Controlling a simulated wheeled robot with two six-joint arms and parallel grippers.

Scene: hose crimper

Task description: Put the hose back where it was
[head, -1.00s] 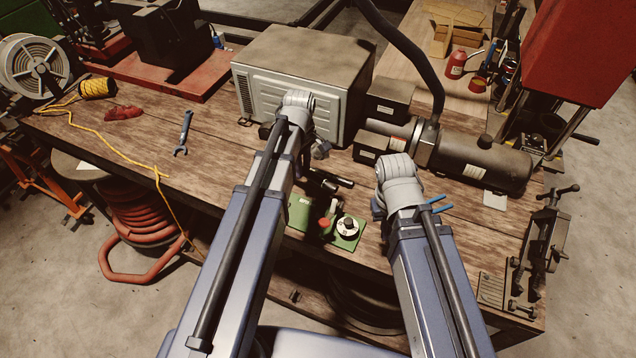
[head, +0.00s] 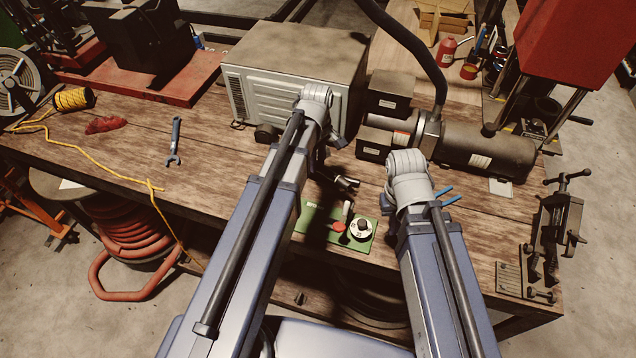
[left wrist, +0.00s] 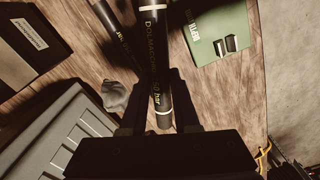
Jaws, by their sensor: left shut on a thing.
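The hose (left wrist: 157,65) is a short black tube with yellow lettering and pale bands. In the left wrist view it lies between the two dark fingers of my left gripper (left wrist: 158,115), which is shut on it. A second black, lettered tube (left wrist: 115,35) lies close beside it at its left. In the head view my left arm hides most of this spot; a dark tube end (head: 346,182) shows just right of the left wrist, above the bench. My right gripper is mostly hidden behind its own wrist, over the bench front, and its fingers do not show.
The wooden bench (head: 215,180) carries a grey vented box (head: 290,75), a black motor (head: 480,150), and a green control panel (head: 375,240) between my arms. A wrench (head: 174,140) and yellow cord lie left. Blue-handled pliers (head: 445,195) and a vise (head: 555,230) are right.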

